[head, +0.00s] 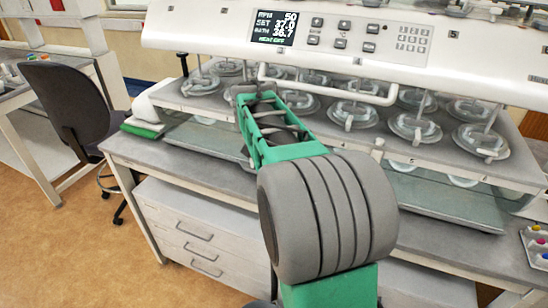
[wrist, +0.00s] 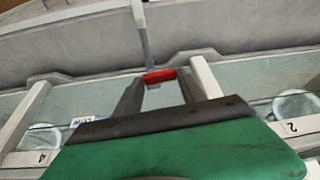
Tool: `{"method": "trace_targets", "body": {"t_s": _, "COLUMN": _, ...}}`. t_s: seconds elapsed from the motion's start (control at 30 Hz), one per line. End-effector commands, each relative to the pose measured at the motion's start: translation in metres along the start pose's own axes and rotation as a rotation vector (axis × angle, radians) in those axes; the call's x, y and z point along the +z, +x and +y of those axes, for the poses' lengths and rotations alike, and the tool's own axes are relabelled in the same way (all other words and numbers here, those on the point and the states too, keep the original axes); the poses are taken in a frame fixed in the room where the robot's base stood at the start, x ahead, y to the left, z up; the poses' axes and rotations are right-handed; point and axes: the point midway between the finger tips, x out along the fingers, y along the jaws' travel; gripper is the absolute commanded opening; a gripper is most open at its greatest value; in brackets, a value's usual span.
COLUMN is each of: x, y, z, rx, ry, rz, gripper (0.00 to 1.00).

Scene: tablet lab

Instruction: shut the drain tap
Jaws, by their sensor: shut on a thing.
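In the wrist view the red drain tap handle (wrist: 160,76) is a short red bar. It lies between the dark fingertips of my gripper (wrist: 160,84), one at each end, and my gripper is shut on it. A grey upright strip (wrist: 142,38) stands just behind the handle. I cannot tell from this view how far the tap is turned. In the head view my green and grey arm reaches to the front of the bath machine (head: 400,40), and the tap is hidden there.
Several round clear vessels (head: 414,128) sit in the machine's deck. Its display (head: 274,27) reads 50, 37.0, 36.7 and a heat line. The bench (head: 165,150) has white drawers (head: 200,235) below. A dark chair (head: 65,100) stands left. A tray of coloured pieces (head: 538,243) lies at right.

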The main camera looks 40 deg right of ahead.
Motion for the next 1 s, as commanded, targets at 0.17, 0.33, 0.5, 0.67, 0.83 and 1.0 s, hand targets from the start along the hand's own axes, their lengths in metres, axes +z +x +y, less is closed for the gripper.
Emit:
{"method": "trace_targets", "body": {"t_s": 0.17, "x": -0.001, "y": -0.0003, "z": -0.0014, "rx": 0.028, "ry": 0.067, "rz": -0.001, "gripper": 0.07}}
{"method": "trace_targets", "body": {"t_s": 0.33, "x": -0.0013, "y": 0.0004, "z": -0.0014, "rx": 0.042, "ry": 0.1, "rz": -0.001, "gripper": 0.07}}
{"method": "trace_targets", "body": {"t_s": 0.5, "x": -0.0015, "y": 0.0005, "z": -0.0014, "rx": 0.045, "ry": 0.109, "rz": 0.0, "gripper": 0.07}}
{"method": "trace_targets", "body": {"t_s": 0.67, "x": -0.0015, "y": 0.0006, "z": -0.0014, "rx": 0.045, "ry": 0.109, "rz": 0.0, "gripper": 0.07}}
{"method": "trace_targets", "body": {"t_s": 0.83, "x": -0.0016, "y": 0.0006, "z": -0.0013, "rx": 0.044, "ry": 0.109, "rz": 0.0, "gripper": 0.52}}
{"method": "trace_targets", "body": {"t_s": 1.0, "x": -0.0016, "y": 0.0006, "z": -0.0012, "rx": 0.044, "ry": 0.108, "rz": 0.0, "gripper": 0.66}}
